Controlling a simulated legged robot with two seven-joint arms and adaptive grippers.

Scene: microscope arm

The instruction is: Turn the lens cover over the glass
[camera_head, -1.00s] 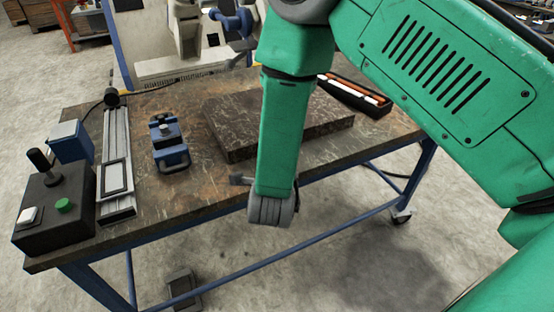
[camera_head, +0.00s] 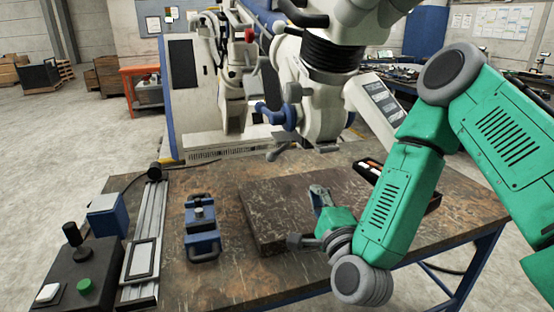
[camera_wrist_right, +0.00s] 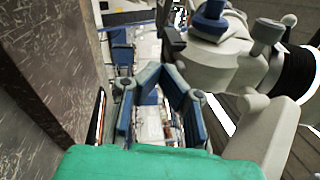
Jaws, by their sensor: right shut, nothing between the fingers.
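The microscope head (camera_head: 318,112) hangs over the back of the table on a white arm. A small flat grey plate (camera_head: 284,137) sticks out at its lower left and may be the lens cover; I cannot tell whether it lies over the glass, which is hidden from this side. My right gripper (camera_head: 318,194) is low in front of the microscope, above the dark stone slab, apart from the head and empty. In the right wrist view its shut fingers (camera_wrist_right: 160,73) show left of the pale microscope head (camera_wrist_right: 218,55). My left gripper is not in view.
The dark stone slab (camera_head: 270,227) lies on the worn table (camera_head: 225,282). A blue clamp block (camera_head: 201,232), a metal rail (camera_head: 148,240) and a black control box (camera_head: 88,277) stand at left. A tray (camera_head: 368,168) lies behind my right arm.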

